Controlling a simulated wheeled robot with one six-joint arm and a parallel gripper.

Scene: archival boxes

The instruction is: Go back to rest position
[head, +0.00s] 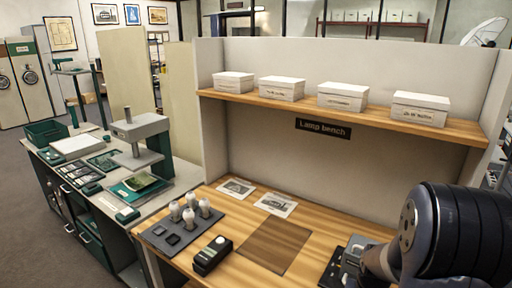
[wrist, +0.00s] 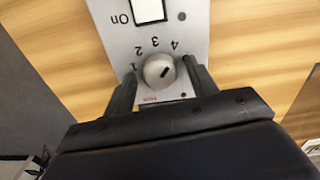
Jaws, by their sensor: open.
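My gripper (wrist: 160,70) is in the wrist view with its two dark fingers apart, one on each side of a round silver knob (wrist: 153,76). Whether the fingers touch the knob cannot be told. The knob sits on a grey control panel (wrist: 188,18) marked 1 to 4, upside down in this view. Its dark pointer mark slants to the upper right, toward the 4 side. A white switch (wrist: 148,10) marked "On" is above the knob. In the head view my arm is at the lower right, and my gripper is hidden there.
The wooden bench (head: 320,230) carries a grey tray (head: 158,238) with several bulbs, a black device (head: 212,255), picture cards (head: 276,204) and a dark mat (head: 272,246). A shelf (head: 300,108) with white boxes runs above. A side counter with a press (head: 140,132) stands left.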

